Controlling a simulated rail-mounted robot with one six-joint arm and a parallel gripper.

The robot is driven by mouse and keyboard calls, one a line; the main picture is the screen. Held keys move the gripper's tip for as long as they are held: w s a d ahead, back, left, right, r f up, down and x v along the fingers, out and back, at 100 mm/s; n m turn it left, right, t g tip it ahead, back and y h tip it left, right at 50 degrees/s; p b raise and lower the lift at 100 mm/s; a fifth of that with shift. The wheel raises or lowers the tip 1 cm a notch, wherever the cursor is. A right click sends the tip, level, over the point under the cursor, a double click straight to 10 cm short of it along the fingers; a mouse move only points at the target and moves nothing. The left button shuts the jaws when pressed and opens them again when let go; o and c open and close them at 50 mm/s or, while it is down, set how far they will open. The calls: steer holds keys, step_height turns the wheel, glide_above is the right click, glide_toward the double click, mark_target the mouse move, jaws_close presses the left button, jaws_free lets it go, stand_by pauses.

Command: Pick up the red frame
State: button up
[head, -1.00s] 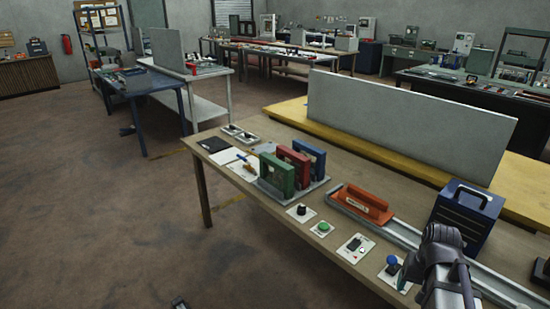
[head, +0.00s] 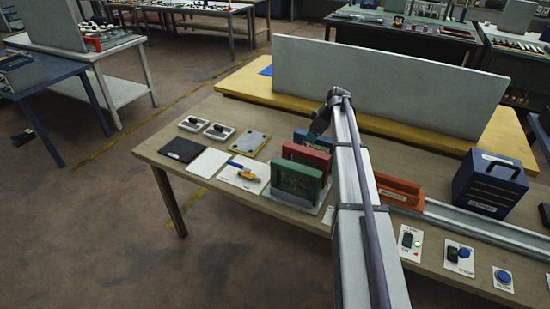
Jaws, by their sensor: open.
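The red frame (head: 308,157) stands upright on the table between the green frame (head: 296,180) in front and the blue frame (head: 313,140) behind. All three stand in a grey rack (head: 327,214). My arm reaches over the table just right of the frames and hides part of their right side. My gripper (head: 318,126) is at the far end of the arm, above and behind the red frame near the blue one. It is open and apart from the red frame. Its fingertips are small and dark, hard to make out.
An orange block (head: 400,192) on a metal rail (head: 490,232) and a blue box (head: 489,185) stand to the right. Control panels (head: 410,241) line the front edge. A grey partition (head: 390,90) stands behind. Flat cards and switches lie left of the frames.

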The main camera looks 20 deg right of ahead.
mark_target(307, 150)
steer(key=shift+w+a+f+n, duration=0.1)
steer(key=shift+n, duration=0.3)
steer(key=shift+s+d, duration=0.75)
steer(key=b+x, duration=0.5)
steer(key=x, duration=0.1)
steer(key=shift+w+a+b, duration=0.1)
steer(key=shift+w+b, duration=0.05)
steer(key=shift+b, duration=0.15)
steer(key=shift+a+r, duration=0.1)
steer(key=shift+r, duration=0.1)
steer(key=shift+w+a+f, duration=0.1)
steer(key=shift+w+f, duration=0.05)
steer(key=b+x, duration=0.4)
steer(key=shift+w+f+b, duration=0.1)
steer(key=shift+f+b, duration=0.2)
steer(key=shift+f, duration=0.1)
steer(key=shift+w+f, duration=0.1)
steer(key=shift+a+r, duration=0.1)
steer(key=shift+r, duration=0.1)
